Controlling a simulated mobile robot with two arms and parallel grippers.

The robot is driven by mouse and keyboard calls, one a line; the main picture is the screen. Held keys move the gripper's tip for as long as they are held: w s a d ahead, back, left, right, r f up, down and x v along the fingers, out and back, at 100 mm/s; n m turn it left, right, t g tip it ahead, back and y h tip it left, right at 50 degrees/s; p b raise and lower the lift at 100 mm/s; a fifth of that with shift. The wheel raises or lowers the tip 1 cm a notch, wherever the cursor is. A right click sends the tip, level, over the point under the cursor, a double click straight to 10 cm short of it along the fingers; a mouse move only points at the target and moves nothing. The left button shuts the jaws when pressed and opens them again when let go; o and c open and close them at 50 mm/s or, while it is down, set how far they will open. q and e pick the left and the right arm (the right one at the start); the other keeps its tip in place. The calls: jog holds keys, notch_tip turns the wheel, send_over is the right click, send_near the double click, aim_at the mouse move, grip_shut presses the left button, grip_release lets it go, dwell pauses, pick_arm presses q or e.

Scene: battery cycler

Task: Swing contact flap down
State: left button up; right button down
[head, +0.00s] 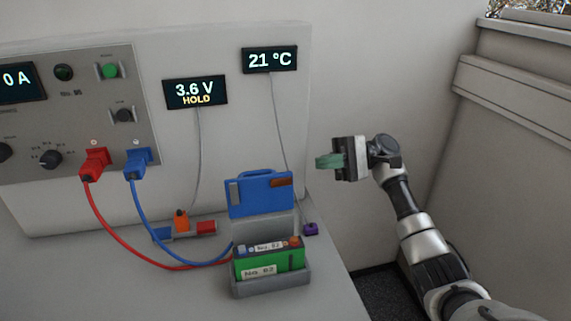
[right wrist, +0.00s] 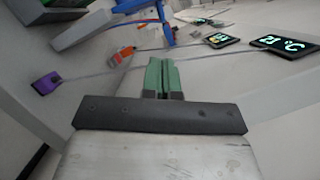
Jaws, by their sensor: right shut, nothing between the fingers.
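The contact flap (head: 261,194) is a blue plate with a handle on top. It stands raised at the back of a grey holder (head: 272,285). A green battery (head: 272,263) labelled No. 62 sits in the holder below the flap. My right gripper (head: 322,161) has green fingers, is shut and empty, and hangs in the air to the right of the flap and higher, apart from it. In the right wrist view the shut fingers (right wrist: 158,62) show in the middle, with part of the blue flap (right wrist: 135,5) at the top. My left gripper is not in view.
A panel (head: 75,110) with red and blue plugs stands at the left. Red and blue cables run from it toward the holder. An orange and blue piece (head: 182,222) and a purple piece (head: 311,229) are nearby. Displays read 3.6 V HOLD (head: 195,93) and 21 °C (head: 270,59).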

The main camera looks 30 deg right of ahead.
aim_at(269, 173)
jog(key=a, duration=0.3)
jog(key=a+r+p, duration=0.1)
jog(key=a, duration=0.2)
jog(key=a+p, duration=0.1)
jog(key=a, duration=0.3)
jog(key=shift+s+r, duration=0.3)
jog(key=shift+r, duration=0.1)
